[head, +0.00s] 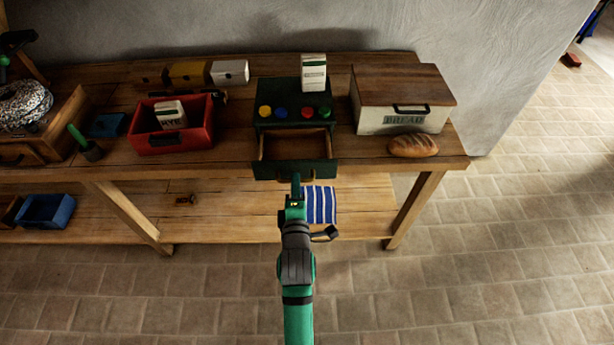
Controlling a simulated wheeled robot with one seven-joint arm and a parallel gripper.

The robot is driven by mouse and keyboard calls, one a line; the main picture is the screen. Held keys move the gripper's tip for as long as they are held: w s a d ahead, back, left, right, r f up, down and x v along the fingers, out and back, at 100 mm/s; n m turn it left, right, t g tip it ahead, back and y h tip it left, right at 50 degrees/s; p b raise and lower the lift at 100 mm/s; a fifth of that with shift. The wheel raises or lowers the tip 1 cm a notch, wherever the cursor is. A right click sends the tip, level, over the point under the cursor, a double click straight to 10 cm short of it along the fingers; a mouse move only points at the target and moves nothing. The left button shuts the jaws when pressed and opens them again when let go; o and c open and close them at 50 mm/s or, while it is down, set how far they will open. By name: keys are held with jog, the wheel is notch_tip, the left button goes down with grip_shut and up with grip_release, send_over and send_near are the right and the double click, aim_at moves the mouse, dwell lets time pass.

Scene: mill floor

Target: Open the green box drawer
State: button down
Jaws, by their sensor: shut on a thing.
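The green box (291,88) stands on the wooden bench with colored round knobs on its front top and a white carton (313,72) on it. Its drawer (295,170) is pulled out toward me, and the wooden inside shows and looks empty. A brass-colored handle (310,176) is on the drawer's dark green front. My gripper (295,182) is at the front of the drawer, shut on the handle. The fingertips are small here and partly hidden by my own arm.
A red bin (172,140) with a rye packet stands left of the box. A bread box (403,112) and a loaf (413,146) are at the right. A striped cloth (320,205) lies on the lower shelf. The tiled floor in front is clear.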

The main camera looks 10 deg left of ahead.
jog(key=shift+f, duration=0.1)
jog(key=c, duration=1.8)
grip_release()
jog(key=shift+s, duration=0.1)
jog(key=shift+a, duration=0.1)
jog(key=v, duration=1.1)
jog(key=s+d+f+m, duration=0.2)
jog(key=s+m, duration=0.4)
jog(key=s, duration=0.3)
jog(key=s+d+f+m+h, duration=0.1)
jog(key=s+d+m, duration=0.2)
jog(key=s+m, duration=0.4)
jog(key=s+d+f+m+h, duration=0.1)
jog(key=s+d+f+m, duration=0.1)
jog(key=s+m, duration=0.4)
jog(key=shift+s+d+f+m, duration=0.1)
jog(key=shift+s+d+m, duration=0.05)
jog(key=shift+s, duration=0.65)
jog(key=shift+s+d+f+m, duration=0.1)
jog(key=shift+s+d, duration=0.05)
jog(key=shift+s, duration=0.65)
jog(key=shift+s+d+f+m, duration=0.1)
jog(key=shift+s+m, duration=0.05)
jog(key=shift+s, duration=0.65)
